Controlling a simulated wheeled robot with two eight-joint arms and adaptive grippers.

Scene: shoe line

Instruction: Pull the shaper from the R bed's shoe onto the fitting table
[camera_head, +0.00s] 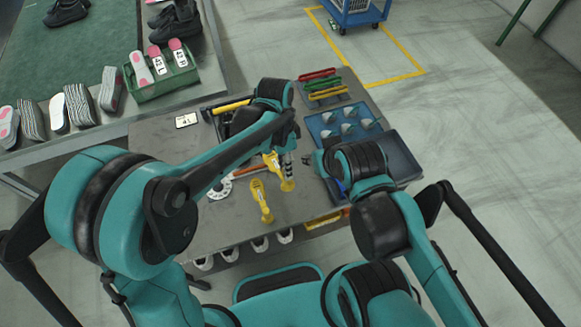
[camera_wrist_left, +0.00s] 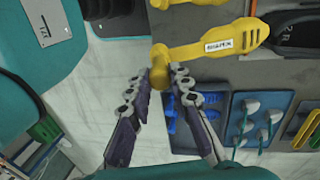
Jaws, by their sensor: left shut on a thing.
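My left gripper (camera_head: 288,170) is shut on the knob end of a yellow shaper (camera_head: 272,160) over the grey fitting table (camera_head: 222,225). In the left wrist view, the fingers (camera_wrist_left: 161,80) close around its knob, and the labelled broad end of the shaper (camera_wrist_left: 215,45) points right. This end looks clear of the black shoe (camera_wrist_left: 285,25), which sits at the upper right. Another yellow shaper (camera_head: 260,195) lies nearer on the table. My left arm hides much of the beds in the head view. My right gripper (camera_head: 312,159) is small and dark beside the blue trays; its opening is unclear.
A green crate (camera_head: 160,88) and several insoles line the left table. Bare table shows at the front left.

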